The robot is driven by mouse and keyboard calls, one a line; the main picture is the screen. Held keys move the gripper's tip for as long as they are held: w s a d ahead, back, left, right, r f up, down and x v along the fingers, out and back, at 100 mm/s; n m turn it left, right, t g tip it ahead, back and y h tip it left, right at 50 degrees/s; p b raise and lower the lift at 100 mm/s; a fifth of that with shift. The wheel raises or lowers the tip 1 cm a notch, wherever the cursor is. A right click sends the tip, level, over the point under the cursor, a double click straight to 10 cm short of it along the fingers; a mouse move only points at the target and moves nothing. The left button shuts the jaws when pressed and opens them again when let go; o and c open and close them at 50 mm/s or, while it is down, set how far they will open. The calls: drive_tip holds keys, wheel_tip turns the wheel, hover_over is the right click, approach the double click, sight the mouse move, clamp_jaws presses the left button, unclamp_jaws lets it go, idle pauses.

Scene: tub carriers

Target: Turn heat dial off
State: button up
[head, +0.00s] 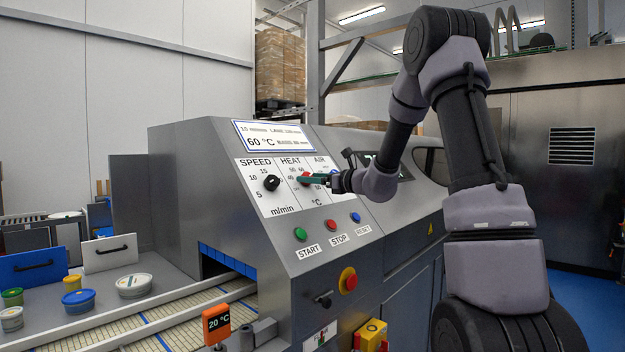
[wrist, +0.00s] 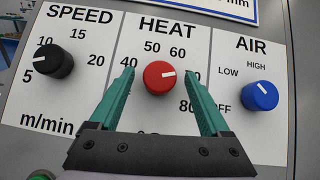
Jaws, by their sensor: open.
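The red heat dial (wrist: 159,78) is on the white panel under the HEAT label, between the speed and air dials. Its white mark points right and slightly up, towards a number partly hidden by my right finger. In the head view the heat dial (head: 305,178) is partly covered by the fingers. My gripper (wrist: 160,88) is open, with one teal finger on each side of the dial and a gap to it on both sides. It also shows in the head view (head: 314,179), reaching in from the right. The lower part of the heat scale is mostly hidden by the gripper.
The black speed dial (wrist: 54,61) is on the left, the blue air dial (wrist: 260,96) close on the right. Start (head: 300,234), stop (head: 330,225) and reset (head: 356,217) buttons sit below. A red emergency button (head: 348,280) is lower down.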

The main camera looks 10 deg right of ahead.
drive_tip(key=shift+c, duration=0.3)
clamp_jaws()
